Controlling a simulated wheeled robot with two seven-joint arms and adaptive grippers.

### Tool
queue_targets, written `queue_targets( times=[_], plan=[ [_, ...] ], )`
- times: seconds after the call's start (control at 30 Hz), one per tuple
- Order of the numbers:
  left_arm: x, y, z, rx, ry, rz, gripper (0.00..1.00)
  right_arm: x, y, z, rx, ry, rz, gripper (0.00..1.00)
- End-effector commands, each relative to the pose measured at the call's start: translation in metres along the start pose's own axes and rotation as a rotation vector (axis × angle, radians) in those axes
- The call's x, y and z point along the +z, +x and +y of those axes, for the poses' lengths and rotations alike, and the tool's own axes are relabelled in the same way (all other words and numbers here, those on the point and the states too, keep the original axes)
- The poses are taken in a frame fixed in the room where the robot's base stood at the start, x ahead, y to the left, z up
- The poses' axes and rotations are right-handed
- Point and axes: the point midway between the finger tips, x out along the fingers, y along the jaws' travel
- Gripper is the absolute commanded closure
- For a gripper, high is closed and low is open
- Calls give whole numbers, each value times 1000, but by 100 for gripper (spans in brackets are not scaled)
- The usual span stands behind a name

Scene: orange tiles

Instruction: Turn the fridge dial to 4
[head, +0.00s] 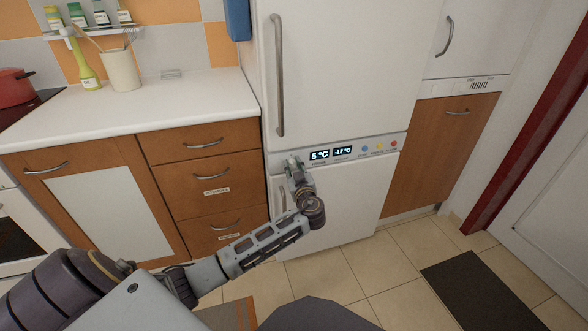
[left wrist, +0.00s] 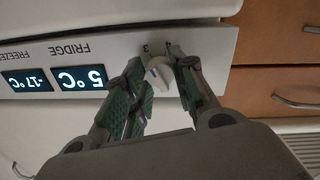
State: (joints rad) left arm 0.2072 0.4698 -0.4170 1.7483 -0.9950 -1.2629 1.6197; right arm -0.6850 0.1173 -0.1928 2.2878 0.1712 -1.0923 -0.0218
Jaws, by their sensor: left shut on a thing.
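The white fridge (head: 340,70) has a grey control panel between its upper and lower doors. The fridge display (head: 319,155) reads 5 °C, and the freezer display next to it reads -17 °C. In the left wrist view the fridge display (left wrist: 79,77) appears upside down. The small white dial (left wrist: 158,73) is at the panel's end, with a figure 3 beside it. My left gripper (left wrist: 160,82) is shut on the dial, a finger on each side of it. In the head view my left gripper (head: 292,165) covers the dial. My right gripper is not in view.
Wooden drawers (head: 205,180) and a white worktop (head: 170,105) stand left of the fridge. A long upper door handle (head: 278,75) rises above the panel. A dark mat (head: 480,285) lies on the tiled floor at right.

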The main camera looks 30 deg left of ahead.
Motion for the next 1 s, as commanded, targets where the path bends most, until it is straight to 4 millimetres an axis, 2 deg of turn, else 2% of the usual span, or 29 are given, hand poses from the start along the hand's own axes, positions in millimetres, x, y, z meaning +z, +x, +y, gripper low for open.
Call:
queue_targets(
  times=[0.27, 0.47, 0.6, 0.7, 1.0],
  plan=[
    [0, 0, 0, -5, 122, -9, 98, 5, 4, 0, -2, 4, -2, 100],
    [-1, 0, 0, -7, 233, -15, 98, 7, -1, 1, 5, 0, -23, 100],
    [-2, 0, 0, -9, 319, -20, 98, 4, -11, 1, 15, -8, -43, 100],
    [-2, 0, 0, -10, 386, -24, 98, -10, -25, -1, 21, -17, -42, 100],
    [-2, 0, 1, -13, 597, -38, 98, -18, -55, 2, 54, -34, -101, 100]
  ],
)
